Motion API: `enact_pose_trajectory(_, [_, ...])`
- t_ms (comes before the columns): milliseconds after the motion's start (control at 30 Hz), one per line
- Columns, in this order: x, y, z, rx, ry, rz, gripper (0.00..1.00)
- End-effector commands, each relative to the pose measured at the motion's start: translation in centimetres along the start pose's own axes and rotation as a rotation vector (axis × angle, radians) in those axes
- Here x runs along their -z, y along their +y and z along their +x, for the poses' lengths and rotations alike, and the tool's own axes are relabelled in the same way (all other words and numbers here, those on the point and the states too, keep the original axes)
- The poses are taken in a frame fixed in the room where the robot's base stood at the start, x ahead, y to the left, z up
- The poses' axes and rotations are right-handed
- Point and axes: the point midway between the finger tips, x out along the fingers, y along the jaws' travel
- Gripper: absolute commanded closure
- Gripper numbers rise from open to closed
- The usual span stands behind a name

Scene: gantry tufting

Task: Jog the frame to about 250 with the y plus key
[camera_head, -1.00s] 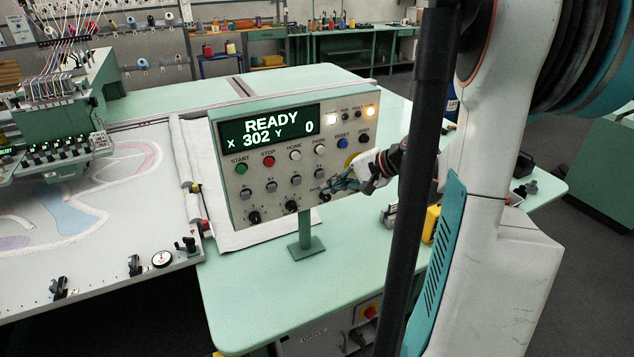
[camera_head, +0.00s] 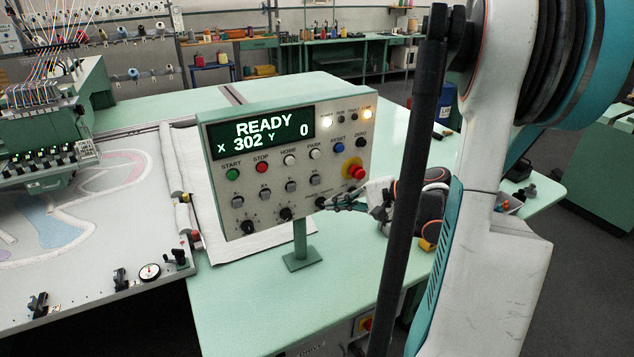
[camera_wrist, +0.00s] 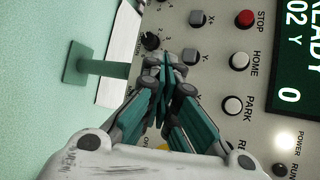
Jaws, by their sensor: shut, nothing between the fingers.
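The control panel (camera_head: 215,160) stands on a post on the green table. Its display (camera_head: 262,131) reads READY, X 302, Y 0. A row of grey jog keys sits under the coloured buttons; the rightmost key (camera_head: 315,180), below PARK, appears to be Y plus, its label too small to read surely. My gripper (camera_head: 332,205) is shut and empty, just below and right of that key, by the right black knob (camera_head: 321,203). In the wrist view my gripper (camera_wrist: 165,70) covers the panel area below PARK, hiding that key. Whether the fingertips touch the panel I cannot tell.
A red emergency stop (camera_head: 354,169) on a yellow base is just above my gripper. The tufting frame (camera_head: 100,270) with its patterned cloth lies left, under the needle head (camera_head: 40,130). The table's front (camera_head: 240,310) is clear.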

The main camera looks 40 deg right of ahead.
Motion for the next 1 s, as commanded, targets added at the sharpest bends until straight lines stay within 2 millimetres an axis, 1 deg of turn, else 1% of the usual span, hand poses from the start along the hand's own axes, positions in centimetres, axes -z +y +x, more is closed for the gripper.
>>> enact_pose_trajectory(300, [2.1,-2.2,3.0,-0.001,-0.002,-0.001,1.0])
enact_pose_trajectory(500, [3.2,-3.1,4.4,-0.001,-0.002,-0.001,1.0])
enact_pose_trajectory(700, [3.6,-3.6,5.1,-0.001,-0.001,-0.001,1.0])
enact_pose_trajectory(1000, [3.6,-3.7,5.1,0.0,0.0,-0.001,1.0])
